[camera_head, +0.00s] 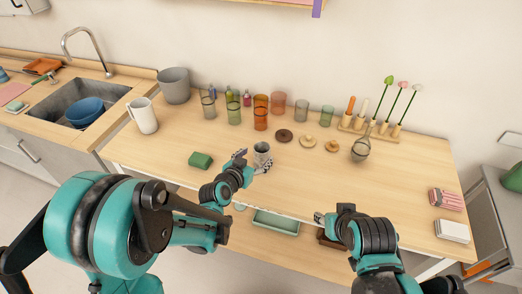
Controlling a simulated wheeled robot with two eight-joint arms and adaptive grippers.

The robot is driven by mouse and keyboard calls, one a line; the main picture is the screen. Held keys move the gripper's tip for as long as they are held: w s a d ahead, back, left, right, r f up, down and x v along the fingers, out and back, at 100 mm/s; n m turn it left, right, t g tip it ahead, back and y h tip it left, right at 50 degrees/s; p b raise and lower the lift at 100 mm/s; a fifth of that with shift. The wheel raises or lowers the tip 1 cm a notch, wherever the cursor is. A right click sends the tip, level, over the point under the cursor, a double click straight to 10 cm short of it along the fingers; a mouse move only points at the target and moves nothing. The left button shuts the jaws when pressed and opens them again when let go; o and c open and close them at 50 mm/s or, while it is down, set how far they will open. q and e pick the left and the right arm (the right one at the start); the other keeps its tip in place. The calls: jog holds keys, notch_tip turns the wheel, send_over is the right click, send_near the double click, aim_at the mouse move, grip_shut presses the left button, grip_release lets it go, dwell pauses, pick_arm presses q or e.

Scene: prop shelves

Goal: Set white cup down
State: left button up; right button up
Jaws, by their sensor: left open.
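A small pale grey-white cup (262,150) stands upright near the front edge of the wooden table (200,135). My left gripper (253,163) is open at the cup, with its fingers close to the cup's left and front sides. Whether a finger touches the cup is too small to tell. My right gripper (320,217) is low at the table's front edge, apart from the cup; its jaws are too small and turned away to read.
A green sponge (200,160) lies left of the cup. A white pitcher (143,115) and grey bin (174,85) stand at the left. The table right of the cup is fairly clear.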

pick_arm(q)
jog(key=s+a+r+n+g+y, duration=0.2)
jog(key=s+a, duration=0.6)
jog(key=s, duration=0.4)
jog(key=s+a+r+n+g+y+p, duration=0.1)
jog(key=s+a+r+n+g+y, duration=0.2)
jog(key=s+a, duration=0.5)
jog(key=s, duration=0.4)
jog(key=shift+r+y, duration=0.4)
pick_arm(e)
jog(key=shift+r, duration=0.9)
pick_arm(q)
jog(key=shift+d, duration=0.1)
